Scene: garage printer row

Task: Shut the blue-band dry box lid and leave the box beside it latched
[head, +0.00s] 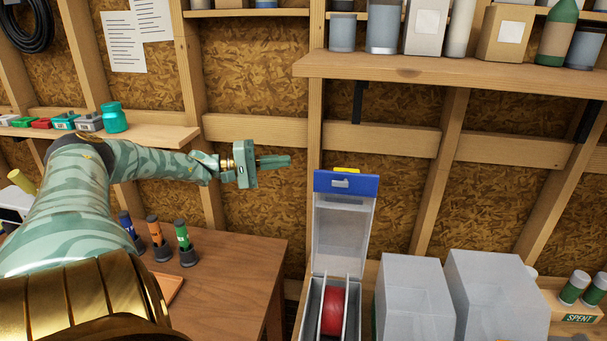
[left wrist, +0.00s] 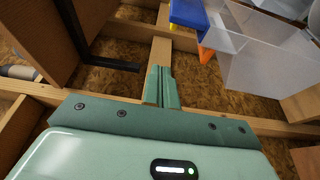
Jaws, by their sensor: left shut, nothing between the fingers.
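The blue-band dry box (head: 308,308) stands open at the lower middle of the head view, with a red spool (head: 333,310) inside. Its clear lid (head: 341,240) stands upright, with a blue band (head: 360,186) and grey latch along the top edge. My left gripper (head: 288,161) is shut and empty, up and left of the lid, apart from it. It shows in the left wrist view (left wrist: 165,86), with the blue band (left wrist: 189,14) above it. A closed pale box (head: 415,300) stands right of the open one; its latch is not visible. My right gripper is out of view.
Another pale box (head: 497,295) stands further right, by a bin marked SPENT (head: 579,318). A loaded shelf (head: 450,72) overhangs the boxes. Several colored markers (head: 157,235) stand on the brown bench (head: 235,265) at left. A small shelf (head: 150,138) holds a teal jar (head: 114,118).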

